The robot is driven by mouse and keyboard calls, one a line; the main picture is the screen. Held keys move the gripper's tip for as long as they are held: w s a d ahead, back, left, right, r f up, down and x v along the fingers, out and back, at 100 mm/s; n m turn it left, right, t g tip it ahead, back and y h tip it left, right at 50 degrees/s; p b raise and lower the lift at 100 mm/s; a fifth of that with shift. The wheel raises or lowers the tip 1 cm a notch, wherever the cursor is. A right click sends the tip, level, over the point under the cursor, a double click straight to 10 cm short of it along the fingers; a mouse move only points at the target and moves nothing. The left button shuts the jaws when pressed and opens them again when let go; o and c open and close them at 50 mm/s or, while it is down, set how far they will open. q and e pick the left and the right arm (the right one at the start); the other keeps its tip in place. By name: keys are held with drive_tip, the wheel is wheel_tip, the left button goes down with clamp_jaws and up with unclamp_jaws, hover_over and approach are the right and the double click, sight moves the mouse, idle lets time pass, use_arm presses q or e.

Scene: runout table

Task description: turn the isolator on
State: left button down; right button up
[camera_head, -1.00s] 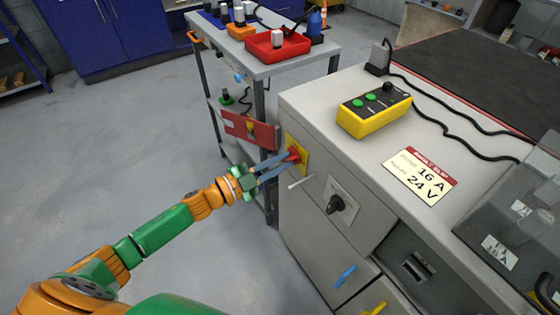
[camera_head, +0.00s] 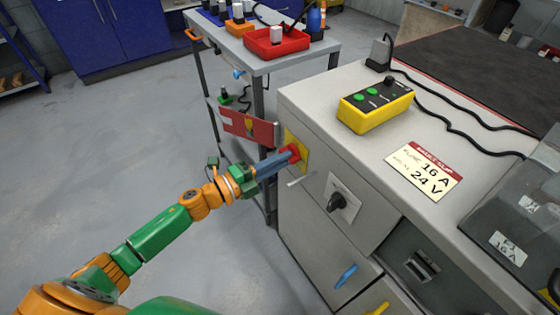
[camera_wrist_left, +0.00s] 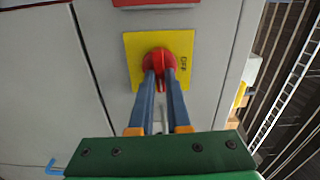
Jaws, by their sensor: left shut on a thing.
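The isolator is a red rotary handle (camera_wrist_left: 158,62) on a yellow plate (camera_wrist_left: 185,48) on the grey cabinet's front. The word OFF shows at the plate's right side in the left wrist view. In the head view the red handle (camera_head: 292,153) is partly hidden by my fingers, and the yellow plate (camera_head: 302,158) shows beside it. My left gripper (camera_head: 285,158) is shut on the red handle; its two blue fingers (camera_wrist_left: 160,80) lie on either side of the handle's grip in the wrist view. My right gripper is not in view.
The grey cabinet (camera_head: 310,230) also carries a black knob (camera_head: 340,203) right of the isolator. A red sign panel (camera_head: 248,128) stands out just left of it. A yellow button box (camera_head: 375,108) sits on top. A cart (camera_head: 275,65) stands behind; the floor at left is clear.

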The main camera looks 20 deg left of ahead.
use_arm(q)
drive_tip(key=shift+m, duration=0.3)
idle(0.4)
drive_tip(key=c, duration=0.9)
unclamp_jaws()
drive_tip(key=v, duration=0.7)
drive_tip(key=shift+f, duration=0.1)
